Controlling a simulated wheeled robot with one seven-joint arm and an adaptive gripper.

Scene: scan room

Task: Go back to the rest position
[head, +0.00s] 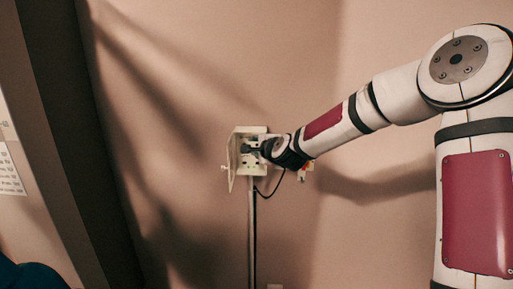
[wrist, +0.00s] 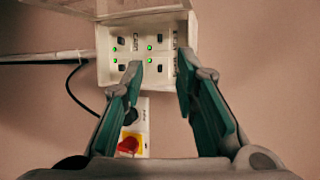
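My gripper (wrist: 158,80) is open in the wrist view, its two green-padded fingers apart with nothing between them. The fingertips are in front of the lower part of a white wall box (wrist: 103,52). The box carries several dark switches with lit green lights beside them. In the head view my arm reaches to the same box (head: 246,133) on the wall, and the gripper (head: 254,150) is small and dark at its front. I cannot tell whether the fingertips touch the box.
The box's cover (head: 232,160) stands open at its left. Beside the box is a unit with a red knob on yellow (wrist: 128,145). A black cable (wrist: 75,88) loops from the box, and a conduit (head: 252,230) runs down the wall. A dark door frame (head: 75,130) is at left.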

